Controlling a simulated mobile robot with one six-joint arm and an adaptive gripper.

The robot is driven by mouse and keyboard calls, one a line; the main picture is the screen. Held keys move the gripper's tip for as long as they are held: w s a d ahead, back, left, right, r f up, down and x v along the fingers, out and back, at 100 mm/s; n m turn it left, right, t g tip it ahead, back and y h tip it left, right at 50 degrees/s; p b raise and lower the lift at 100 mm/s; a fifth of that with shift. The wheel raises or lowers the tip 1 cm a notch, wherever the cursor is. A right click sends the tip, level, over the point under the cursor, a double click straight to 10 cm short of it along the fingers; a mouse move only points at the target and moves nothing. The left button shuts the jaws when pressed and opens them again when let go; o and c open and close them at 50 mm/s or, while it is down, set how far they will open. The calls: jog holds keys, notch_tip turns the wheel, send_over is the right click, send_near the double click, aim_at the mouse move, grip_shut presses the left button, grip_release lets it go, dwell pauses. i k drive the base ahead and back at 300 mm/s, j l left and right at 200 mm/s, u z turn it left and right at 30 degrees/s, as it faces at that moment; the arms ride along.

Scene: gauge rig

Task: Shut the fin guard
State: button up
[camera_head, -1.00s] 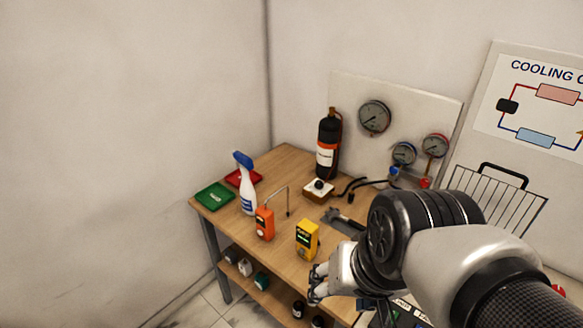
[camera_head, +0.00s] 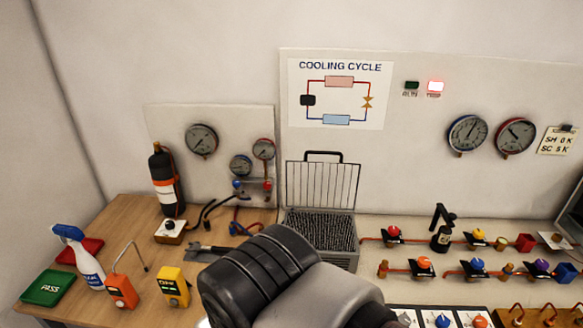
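The fin guard (camera_head: 321,184) is a wire grille with a black handle (camera_head: 323,155) on its top edge. It stands raised, nearly upright, at the back of an open grey box against the panel. The box holds dark, dense fins (camera_head: 321,229), which are exposed. My arm covers the box's lower left front. My gripper is not visible; only my dark wrist and pale arm links show at the bottom middle, in front of the box.
Several coloured valves (camera_head: 423,263) and pipes lie right of the box. Left on the wooden table stand a black cylinder (camera_head: 164,180), a spray bottle (camera_head: 79,256), an orange device (camera_head: 121,291) and a yellow meter (camera_head: 173,287). Gauges (camera_head: 467,133) and a lit red lamp (camera_head: 435,87) are on the panel.

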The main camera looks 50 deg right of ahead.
aim_at(305, 154)
jog(key=z, duration=1.5)
